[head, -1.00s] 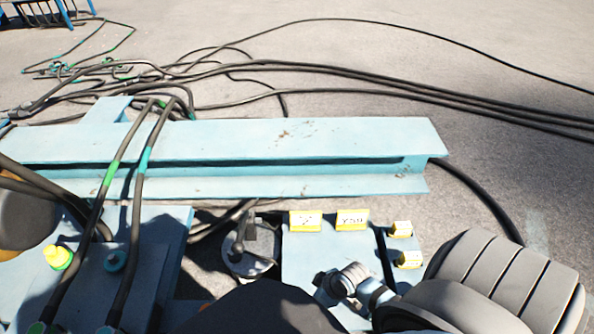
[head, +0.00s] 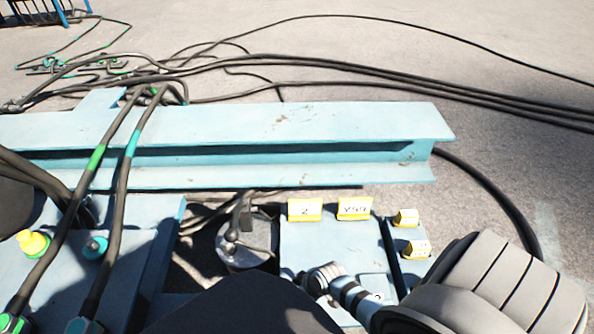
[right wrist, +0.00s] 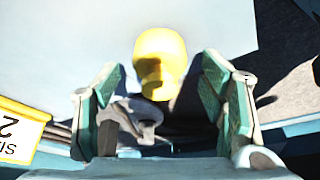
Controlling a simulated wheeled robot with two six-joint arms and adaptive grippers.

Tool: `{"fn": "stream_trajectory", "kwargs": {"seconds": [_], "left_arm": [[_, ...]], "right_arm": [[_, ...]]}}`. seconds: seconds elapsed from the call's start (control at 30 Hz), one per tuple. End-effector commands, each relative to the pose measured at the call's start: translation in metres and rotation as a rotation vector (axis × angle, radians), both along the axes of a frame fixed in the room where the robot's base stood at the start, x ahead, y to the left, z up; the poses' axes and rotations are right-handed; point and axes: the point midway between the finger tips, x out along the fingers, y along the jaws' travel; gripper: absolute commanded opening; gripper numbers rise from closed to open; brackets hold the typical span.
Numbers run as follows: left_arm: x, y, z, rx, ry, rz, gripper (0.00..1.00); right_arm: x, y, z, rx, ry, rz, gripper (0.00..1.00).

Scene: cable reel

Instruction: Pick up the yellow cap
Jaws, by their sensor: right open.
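In the right wrist view a rounded yellow cap (right wrist: 160,62) stands out between and beyond the fingertips of my right gripper (right wrist: 165,90). The gripper is open, with teal pads on either side, and I see no contact with the cap. In the head view a yellow cap (head: 33,242) with a green base is on the blue plate at the left. I cannot tell whether both views show the same cap. My right gripper's fingers are not clear in the head view. My left gripper is not in view.
A pale blue beam (head: 250,125) crosses the head view. Black cables (head: 120,170) run over it at the left. Yellow signs (head: 305,210) and small yellow blocks (head: 407,217) are on the right plate. A sign (right wrist: 20,130) also shows in the right wrist view.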

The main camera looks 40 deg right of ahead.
Motion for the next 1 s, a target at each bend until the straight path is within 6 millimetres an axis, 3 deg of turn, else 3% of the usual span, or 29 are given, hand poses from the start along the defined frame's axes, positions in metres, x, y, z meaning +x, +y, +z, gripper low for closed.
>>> {"fn": "stream_trajectory", "kwargs": {"seconds": [0.27, 0.6, 0.9, 1.0], "left_arm": [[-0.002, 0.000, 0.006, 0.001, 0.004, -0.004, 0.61], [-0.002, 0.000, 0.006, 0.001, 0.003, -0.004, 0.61], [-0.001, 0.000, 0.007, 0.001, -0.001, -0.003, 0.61], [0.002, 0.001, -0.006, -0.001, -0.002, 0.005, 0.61]], "right_arm": [[0.001, 0.001, -0.001, 0.000, -0.001, 0.000, 0.64], [0.001, 0.001, -0.001, -0.001, -0.001, 0.000, 0.11], [0.001, 0.001, 0.001, -0.001, -0.001, 0.001, 0.11], [0.001, 0.001, 0.007, -0.001, -0.001, 0.001, 0.11]]}}
